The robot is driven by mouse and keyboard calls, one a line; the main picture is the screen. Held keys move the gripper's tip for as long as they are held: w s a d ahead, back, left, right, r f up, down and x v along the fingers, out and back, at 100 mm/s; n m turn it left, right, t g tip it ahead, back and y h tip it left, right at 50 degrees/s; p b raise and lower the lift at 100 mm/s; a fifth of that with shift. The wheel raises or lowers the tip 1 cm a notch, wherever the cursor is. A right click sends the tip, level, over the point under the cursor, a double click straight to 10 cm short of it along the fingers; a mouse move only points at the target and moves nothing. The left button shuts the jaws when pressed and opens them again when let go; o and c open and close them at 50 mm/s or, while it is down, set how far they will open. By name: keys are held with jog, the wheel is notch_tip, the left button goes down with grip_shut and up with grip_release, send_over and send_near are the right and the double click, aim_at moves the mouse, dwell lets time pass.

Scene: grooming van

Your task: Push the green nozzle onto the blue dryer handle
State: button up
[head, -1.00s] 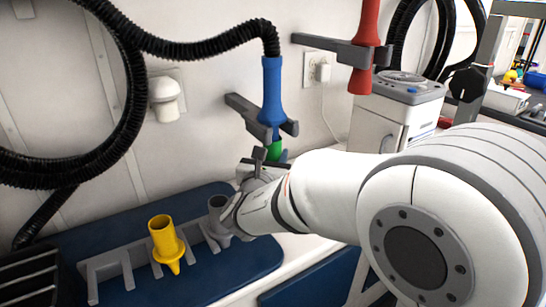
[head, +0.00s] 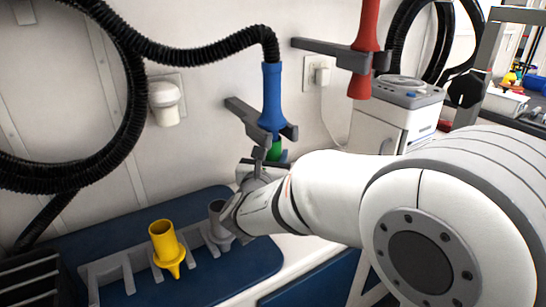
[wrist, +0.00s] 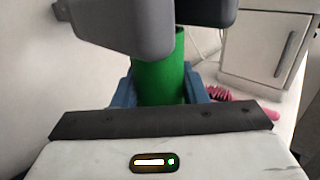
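The blue dryer handle (head: 272,98) hangs upright in a grey forked wall holder (head: 246,115), with a black hose at its top. The green nozzle (head: 275,149) is upright just below the handle's lower end. In the wrist view the green nozzle (wrist: 160,72) stands in front of my gripper (wrist: 162,95), with a blue finger part at each side, so it looks gripped. The grey holder prongs (wrist: 125,22) hide the nozzle's top there. I cannot tell whether nozzle and handle touch. In the head view my gripper (head: 262,166) is partly hidden by the wrist.
A yellow nozzle (head: 163,245) and a grey nozzle (head: 218,222) stand in a grey slotted rack (head: 100,270) on a blue mat (head: 205,285). A red handle (head: 366,35) hangs in another holder to the right. A white cabinet (head: 385,130) stands beyond.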

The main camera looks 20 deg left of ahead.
jog(key=o, duration=0.5)
jog(key=s, duration=0.8)
jog(key=shift+d+f, duration=0.1)
jog(key=shift+d, duration=0.25)
